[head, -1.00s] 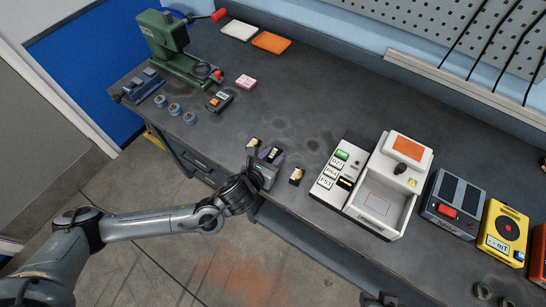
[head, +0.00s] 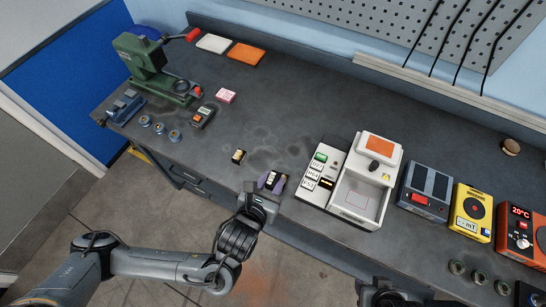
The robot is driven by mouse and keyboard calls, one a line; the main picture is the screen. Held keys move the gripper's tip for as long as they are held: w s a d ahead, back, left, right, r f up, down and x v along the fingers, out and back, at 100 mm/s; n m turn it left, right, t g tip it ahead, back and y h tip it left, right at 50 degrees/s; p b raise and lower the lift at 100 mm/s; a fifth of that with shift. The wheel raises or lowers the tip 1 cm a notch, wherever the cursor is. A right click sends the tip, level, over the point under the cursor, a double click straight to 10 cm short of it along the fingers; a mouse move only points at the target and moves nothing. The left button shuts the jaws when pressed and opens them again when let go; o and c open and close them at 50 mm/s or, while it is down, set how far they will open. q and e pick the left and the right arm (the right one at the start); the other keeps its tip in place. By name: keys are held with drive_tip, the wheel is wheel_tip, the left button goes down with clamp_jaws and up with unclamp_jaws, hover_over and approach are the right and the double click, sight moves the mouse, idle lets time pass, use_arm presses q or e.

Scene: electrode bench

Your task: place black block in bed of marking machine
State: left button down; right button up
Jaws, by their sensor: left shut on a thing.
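My left gripper (head: 271,182) is at the front part of the bench. Its purple fingers are shut on a small black block (head: 270,180) with a pale marking on top. I cannot tell whether this block touches the bench top. The white marking machine (head: 372,148) with an orange top stands to the right. Its recessed bed (head: 365,197) has a thin red outline and looks empty. A dark part of my right arm shows at the bottom edge; its finger state is unclear.
A keypad panel (head: 318,180) stands between the held block and the machine bed. A grey-blue box (head: 425,190) and a yellow meter (head: 471,213) stand to the right. A green press (head: 150,65) is at the far left. The middle bench top is clear.

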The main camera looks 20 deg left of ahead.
use_arm(q)
drive_tip(key=shift+s+d, duration=0.15)
drive_tip(key=shift+s, duration=0.15)
drive_tip(key=shift+s+f, duration=0.25)
drive_tip(key=shift+f, duration=0.05)
drive_tip(key=shift+s+a+f, duration=0.1)
drive_tip(key=shift+a+f, duration=0.15)
drive_tip(key=w+a+n+y, duration=0.2)
drive_tip(key=w+a, duration=0.8)
drive_tip(key=a, duration=0.3)
drive_tip(key=s+r+p, duration=0.4)
drive_tip(key=r+p, duration=0.7)
drive_tip(key=p, duration=0.2)
drive_tip(key=s+d+r+p, duration=0.1)
drive_tip(key=s+r+p, duration=0.3)
drive_tip(key=r+p, duration=0.7)
drive_tip(key=shift+d+r+p, duration=0.15)
drive_tip(key=shift+r+p, duration=0.05)
drive_tip(key=shift+p, duration=0.75)
drive_tip(key=shift+f, duration=0.1)
